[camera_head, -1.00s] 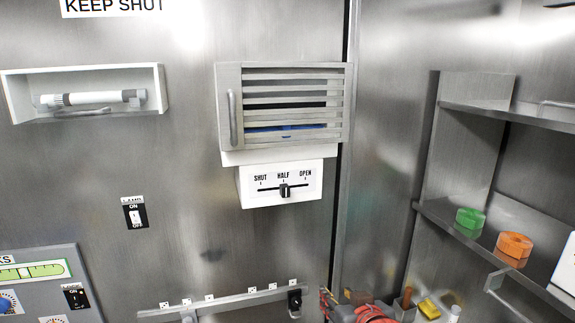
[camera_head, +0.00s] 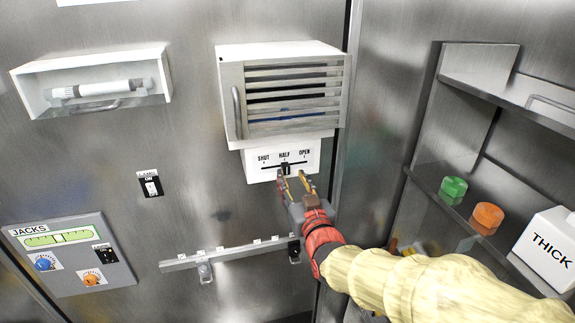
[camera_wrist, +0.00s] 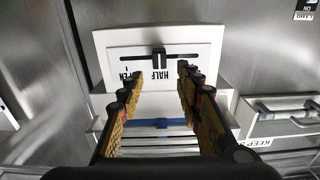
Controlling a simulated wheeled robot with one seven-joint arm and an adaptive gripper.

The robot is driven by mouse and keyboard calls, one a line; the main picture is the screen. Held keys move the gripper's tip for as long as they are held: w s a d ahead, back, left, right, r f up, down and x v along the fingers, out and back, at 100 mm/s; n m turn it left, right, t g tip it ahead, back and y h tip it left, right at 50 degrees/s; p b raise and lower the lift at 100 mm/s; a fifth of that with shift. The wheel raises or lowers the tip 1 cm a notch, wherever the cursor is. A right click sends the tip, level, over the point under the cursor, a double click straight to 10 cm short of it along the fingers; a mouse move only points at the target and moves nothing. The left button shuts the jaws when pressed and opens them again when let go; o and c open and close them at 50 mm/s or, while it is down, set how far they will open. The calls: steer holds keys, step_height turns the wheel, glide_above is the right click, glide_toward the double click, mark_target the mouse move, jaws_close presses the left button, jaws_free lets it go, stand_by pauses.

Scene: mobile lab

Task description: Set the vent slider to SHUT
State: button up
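The white vent slider panel (camera_head: 262,172) is on the steel wall below the louvred vent (camera_head: 293,97). It is marked SHUT at left, HALF in the middle and OPEN at right. Its small black slider knob (camera_head: 286,168) stands at HALF. The wrist view shows the panel upside down, with the knob (camera_wrist: 158,58) in the middle of the slot and OPEN at left. My gripper (camera_head: 293,177) is just below and in front of the knob. Its fingers (camera_wrist: 160,72) are open and empty, one to each side of the knob's line. I cannot tell whether they touch the panel.
A rail with hooks (camera_head: 225,253) runs below on the wall. An ON switch (camera_head: 150,184) and the JACKS panel (camera_head: 65,255) are to the left. Shelves at right hold a green piece (camera_head: 453,187), an orange piece (camera_head: 488,215) and a THICK box (camera_head: 550,245).

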mark_target(287, 168)
steer(key=shift+p+x, duration=0.7)
steer(key=shift+x, duration=2.1)
steer(key=shift+c, duration=0.8)
steer(key=c, duration=0.7)
jaws_close()
